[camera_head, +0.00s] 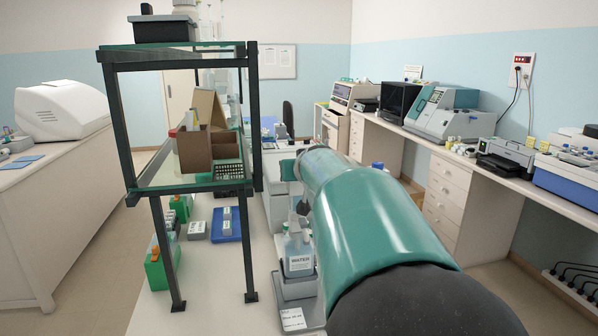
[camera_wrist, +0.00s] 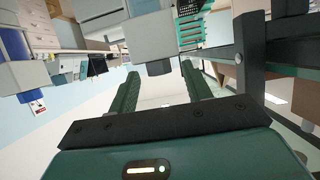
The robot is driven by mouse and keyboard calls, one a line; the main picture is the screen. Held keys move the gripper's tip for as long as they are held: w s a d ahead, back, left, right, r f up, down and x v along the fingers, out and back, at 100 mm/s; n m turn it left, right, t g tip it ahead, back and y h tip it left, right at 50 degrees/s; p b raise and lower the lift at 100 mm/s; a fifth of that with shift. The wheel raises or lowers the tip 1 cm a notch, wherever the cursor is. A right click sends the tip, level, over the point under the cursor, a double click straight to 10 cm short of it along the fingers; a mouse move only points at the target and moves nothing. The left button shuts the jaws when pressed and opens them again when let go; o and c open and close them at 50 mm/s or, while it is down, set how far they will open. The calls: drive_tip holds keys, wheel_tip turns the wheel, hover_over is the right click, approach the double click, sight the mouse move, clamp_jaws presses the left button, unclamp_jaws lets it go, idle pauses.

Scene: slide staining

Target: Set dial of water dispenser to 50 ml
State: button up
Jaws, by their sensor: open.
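The water dispenser shows in the head view as a bottle labelled WATER (camera_head: 299,262) on a grey stand; my arm covers part of it. In the wrist view, which looks upside down, my gripper (camera_wrist: 160,70) is open, with a green finger on either side. Between and just beyond the fingertips is a grey block (camera_wrist: 155,38) with a short dark round part (camera_wrist: 159,68), which may be the dispenser's dial. The fingers look apart from it. No dial marks or setting can be read. My gripper is mostly hidden behind my arm in the head view.
A dark-framed shelf (camera_head: 250,130) holding a cardboard box (camera_head: 194,148) stands left of the dispenser. A side bench with machines runs along the right wall.

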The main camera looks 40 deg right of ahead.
drive_tip(key=v, duration=1.3)
drive_tip(key=shift+s, duration=0.2)
